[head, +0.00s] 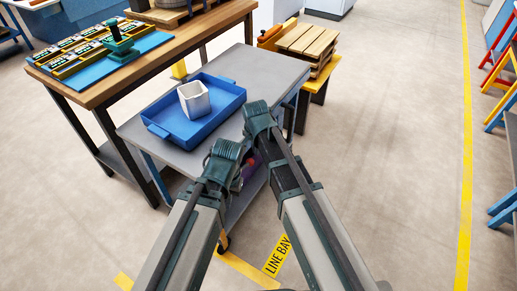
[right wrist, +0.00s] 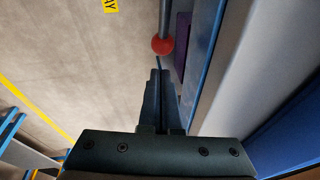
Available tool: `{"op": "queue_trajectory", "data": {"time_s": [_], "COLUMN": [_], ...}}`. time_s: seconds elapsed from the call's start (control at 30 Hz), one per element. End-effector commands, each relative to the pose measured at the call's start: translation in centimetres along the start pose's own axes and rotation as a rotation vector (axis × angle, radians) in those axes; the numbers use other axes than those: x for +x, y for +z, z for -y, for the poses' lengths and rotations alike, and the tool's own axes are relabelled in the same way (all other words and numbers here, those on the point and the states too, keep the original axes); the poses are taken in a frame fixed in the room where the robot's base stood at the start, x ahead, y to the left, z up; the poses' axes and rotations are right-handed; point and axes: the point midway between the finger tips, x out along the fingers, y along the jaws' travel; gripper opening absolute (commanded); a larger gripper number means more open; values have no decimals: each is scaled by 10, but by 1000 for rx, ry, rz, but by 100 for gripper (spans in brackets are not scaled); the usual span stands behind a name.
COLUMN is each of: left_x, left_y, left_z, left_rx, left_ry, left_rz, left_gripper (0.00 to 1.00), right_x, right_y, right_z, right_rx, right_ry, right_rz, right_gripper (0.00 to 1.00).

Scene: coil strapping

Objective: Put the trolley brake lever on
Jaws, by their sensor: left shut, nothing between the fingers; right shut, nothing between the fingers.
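The trolley (head: 262,72) has a grey top and stands in front of my arms in the head view. In the right wrist view the brake lever (right wrist: 162,45) is a grey rod with a red ball knob, alongside the trolley's blue frame (right wrist: 207,55). My right gripper (right wrist: 160,73) is shut and empty, its tips just short of the red knob, with a small gap in the picture. In the head view my right gripper (head: 258,110) is at the trolley's near right edge. My left gripper (head: 226,152) is shut and empty, lower and to the left. The arms hide most of the lever there.
A blue tray (head: 178,130) with a white container (head: 194,99) sits on the trolley. A wooden workbench (head: 110,93) stands behind left, and a pallet stack (head: 308,42) on a yellow stand behind right.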

Motion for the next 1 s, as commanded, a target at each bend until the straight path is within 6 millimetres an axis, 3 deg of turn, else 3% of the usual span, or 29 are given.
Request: {"op": "queue_trajectory", "data": {"time_s": [0.1, 0.5, 0.73, 1.0], "left_x": [14, 14, 30, 33], "left_y": [-1, -1, -2, -2], "left_z": [-1, -1, -3, -3], "left_rx": [0, 0, 0, 0], "left_ry": [0, 0, 0, 0], "left_rz": [0, 0, 0, 0], "left_gripper": [0, 0, 0, 0], "right_x": [12, 12, 33, 34], "right_y": [10, 13, 14, 16], "right_z": [-1, 0, -2, -4], "right_rx": [0, 1, 21, 18], "right_ry": [0, 1, 19, 18], "right_rz": [0, 1, 128, 126], "right_gripper": [0, 0, 0, 0]}}
